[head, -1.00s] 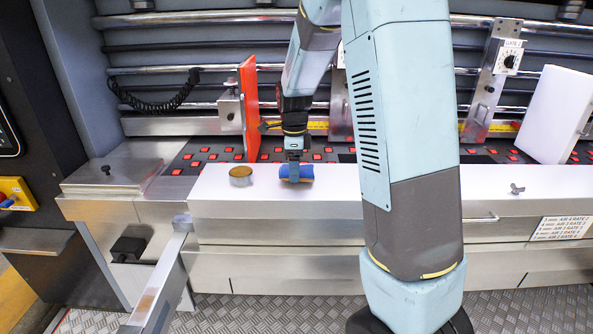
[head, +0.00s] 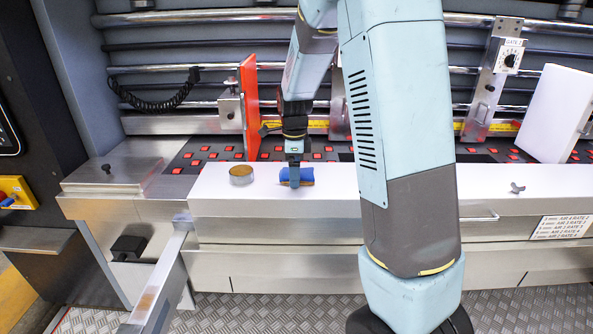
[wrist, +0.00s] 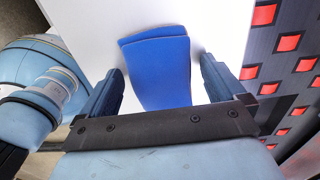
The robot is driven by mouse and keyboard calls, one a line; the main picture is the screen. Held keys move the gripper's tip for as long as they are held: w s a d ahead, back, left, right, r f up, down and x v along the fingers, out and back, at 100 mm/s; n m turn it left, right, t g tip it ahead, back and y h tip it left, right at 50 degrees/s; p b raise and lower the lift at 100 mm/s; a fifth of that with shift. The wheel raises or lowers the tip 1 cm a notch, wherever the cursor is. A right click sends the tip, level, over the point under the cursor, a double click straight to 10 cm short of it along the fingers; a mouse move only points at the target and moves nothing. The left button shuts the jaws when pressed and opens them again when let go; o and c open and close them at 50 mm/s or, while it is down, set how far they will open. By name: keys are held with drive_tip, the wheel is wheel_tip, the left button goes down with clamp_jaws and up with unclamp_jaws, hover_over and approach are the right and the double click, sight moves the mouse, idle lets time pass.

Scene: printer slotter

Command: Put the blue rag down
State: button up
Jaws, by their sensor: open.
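The blue rag (head: 305,175) lies folded on the white top of the long ledge, right of a round tin. In the wrist view the rag (wrist: 158,70) lies between my two fingers, with a gap visible on each side. My gripper (head: 294,184) points down over the rag, and its near finger covers part of it in the head view. In the wrist view my gripper (wrist: 160,85) is open, its fingers apart from the rag.
The round tin (head: 241,175) stands just left of the rag. A red upright panel (head: 249,108) and a bed with red squares (head: 205,155) are behind the ledge (head: 335,190). A white panel (head: 556,112) leans at the right. The ledge front is free.

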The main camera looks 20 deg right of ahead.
wheel_tip(320, 180, up, 12)
drive_tip(key=s+r+n+t, duration=0.2)
drive_tip(key=s+r+n, duration=0.1)
drive_tip(key=s+n, duration=0.7)
drive_tip(key=s+r+n+t, duration=0.3)
drive_tip(key=s+n, duration=0.8)
drive_tip(key=s, duration=0.7)
drive_tip(key=shift+s+d+r+n+t, duration=0.2)
drive_tip(key=shift+d+r+n+t, duration=0.1)
drive_tip(key=shift+d+r, duration=0.25)
drive_tip(key=shift+o, duration=0.3)
drive_tip(key=shift+w+a+r, duration=0.1)
